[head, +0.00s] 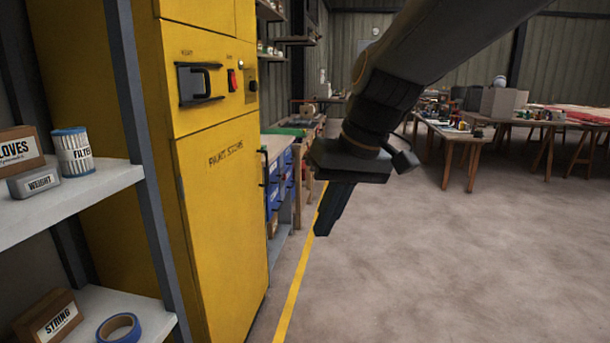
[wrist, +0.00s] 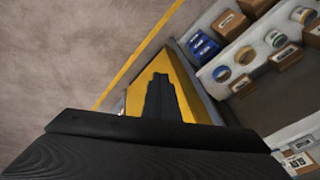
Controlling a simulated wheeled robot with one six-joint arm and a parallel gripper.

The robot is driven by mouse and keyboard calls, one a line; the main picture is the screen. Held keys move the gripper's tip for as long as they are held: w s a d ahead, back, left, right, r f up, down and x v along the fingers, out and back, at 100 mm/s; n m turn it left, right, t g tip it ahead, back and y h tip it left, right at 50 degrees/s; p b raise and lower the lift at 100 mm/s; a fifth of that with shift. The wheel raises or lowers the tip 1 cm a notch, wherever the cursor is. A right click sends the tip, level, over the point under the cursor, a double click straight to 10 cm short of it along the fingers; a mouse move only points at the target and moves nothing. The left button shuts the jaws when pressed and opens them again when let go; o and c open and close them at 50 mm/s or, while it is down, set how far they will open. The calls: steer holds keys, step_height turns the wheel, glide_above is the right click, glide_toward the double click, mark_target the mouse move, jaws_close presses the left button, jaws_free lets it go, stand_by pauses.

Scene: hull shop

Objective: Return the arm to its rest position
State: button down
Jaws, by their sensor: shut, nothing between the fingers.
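My gripper (head: 333,208) hangs from my dark arm in the middle of the head view, pointing down and slightly left. Its fingers are together with nothing between them. It is in the air to the right of a yellow cabinet marked "PAINT STORE" (head: 222,210), and appears apart from it. In the wrist view the shut fingers (wrist: 160,95) show in front of the yellow cabinet (wrist: 185,80).
A shelf rack (head: 100,195) at the left holds a filter canister (head: 73,152), a weight box (head: 34,181), a string box (head: 47,318) and blue tape (head: 119,328). Cluttered tables (head: 480,140) stand at the back right. The floor (head: 450,260) at the right is clear.

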steer(key=s+d+f+m+g+h, duration=0.25)
steer(key=s+d+f, duration=0.55)
steer(key=s+f, duration=0.45)
steer(key=s+d+r+m+p, duration=0.1)
steer(key=d+r+p, duration=0.5)
steer(key=p, duration=0.7)
steer(key=shift+s+d+r+m+h+p, duration=0.2)
steer(key=shift+d+r+m+h+p, duration=0.2)
steer(key=shift+d, duration=0.4)
